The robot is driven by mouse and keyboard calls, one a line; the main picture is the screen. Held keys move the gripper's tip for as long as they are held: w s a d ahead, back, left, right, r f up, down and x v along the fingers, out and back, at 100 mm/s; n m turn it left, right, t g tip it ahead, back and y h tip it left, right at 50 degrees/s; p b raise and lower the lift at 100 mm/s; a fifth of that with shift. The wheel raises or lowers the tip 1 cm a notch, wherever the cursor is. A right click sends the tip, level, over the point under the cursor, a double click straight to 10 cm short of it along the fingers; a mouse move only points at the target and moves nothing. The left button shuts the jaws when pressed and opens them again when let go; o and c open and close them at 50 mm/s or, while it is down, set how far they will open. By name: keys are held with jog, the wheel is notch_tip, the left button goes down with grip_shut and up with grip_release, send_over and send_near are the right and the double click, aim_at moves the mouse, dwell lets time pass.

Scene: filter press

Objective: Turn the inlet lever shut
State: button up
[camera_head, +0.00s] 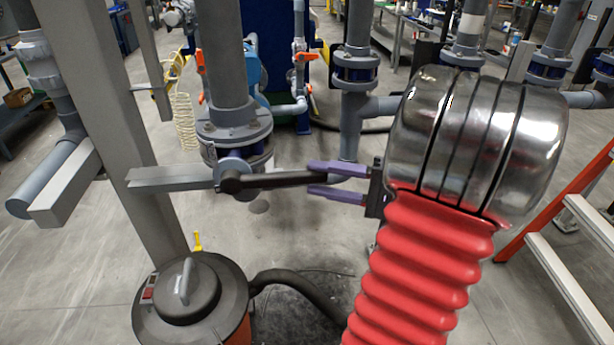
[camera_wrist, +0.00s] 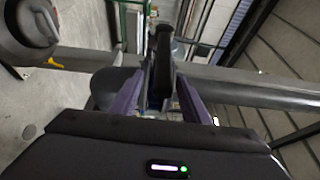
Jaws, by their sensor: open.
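The inlet lever (camera_head: 285,180) is a dark bar that runs sideways from a round hub (camera_head: 230,182) below a grey flanged pipe (camera_head: 225,60). My gripper (camera_head: 318,179) has two purple fingers, one above and one below the lever's free right end in the head view. The fingers stand apart with the lever end between them. In the wrist view the dark lever (camera_wrist: 162,70) stands upright between the fingers of my gripper (camera_wrist: 158,95). I cannot tell whether either finger touches it.
A grey beam (camera_head: 165,178) and upright post (camera_head: 100,100) stand left of the lever. A drum vacuum (camera_head: 190,300) with a dark hose (camera_head: 300,285) sits on the floor below. An orange and white ladder (camera_head: 570,225) is at the right. Orange-handled pipes (camera_head: 300,60) stand behind.

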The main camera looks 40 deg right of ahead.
jog(key=v, duration=0.8)
jog(key=shift+s+f, duration=0.1)
jog(key=shift+s, duration=0.05)
dwell(0.5)
